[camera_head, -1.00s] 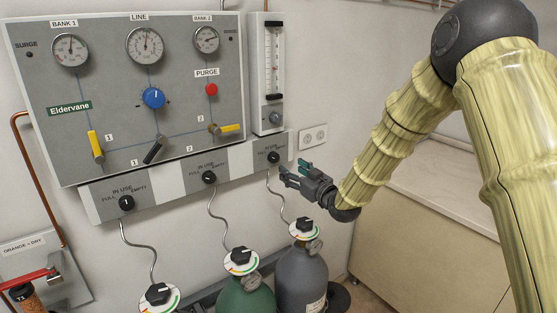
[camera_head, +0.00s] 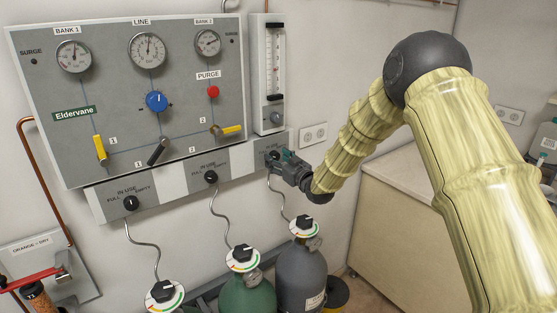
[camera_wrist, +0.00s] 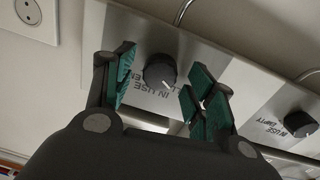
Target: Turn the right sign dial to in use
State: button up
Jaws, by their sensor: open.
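The right sign dial is a round black knob (camera_wrist: 160,71) on a grey sign plate (camera_wrist: 140,30). In the wrist view its label reads upside down, with IN USE below the knob and EMPTY to the left. FULL is partly hidden by a finger. A white mark on the knob points to the lower right, toward the FULL side. My gripper (camera_wrist: 161,66) is open, with its green-padded fingers on either side of the knob. I cannot tell whether they touch it. In the head view my gripper (camera_head: 284,157) covers most of that sign.
The middle sign dial (camera_head: 211,177) and left sign dial (camera_head: 131,203) sit along the same strip. The manifold panel (camera_head: 125,90) is above, with a flowmeter (camera_head: 274,75) at its right. Gas cylinders (camera_head: 301,268) with regulators stand below. A wall socket (camera_head: 314,135) is close on the right.

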jog(key=c, duration=1)
jog(key=shift+c, duration=0.2)
jog(key=shift+f, duration=0.1)
jog(key=m+b, duration=0.2)
jog(key=m, duration=0.1)
jog(key=m+b, duration=0.1)
jog(key=m, duration=0.1)
jog(key=shift+m, duration=0.4)
jog(key=m+b, duration=0.2)
jog(key=m, duration=0.1)
jog(key=shift+m+g+b, duration=0.3)
jog(key=shift+m+b, duration=0.45)
jog(key=shift+m, duration=0.55)
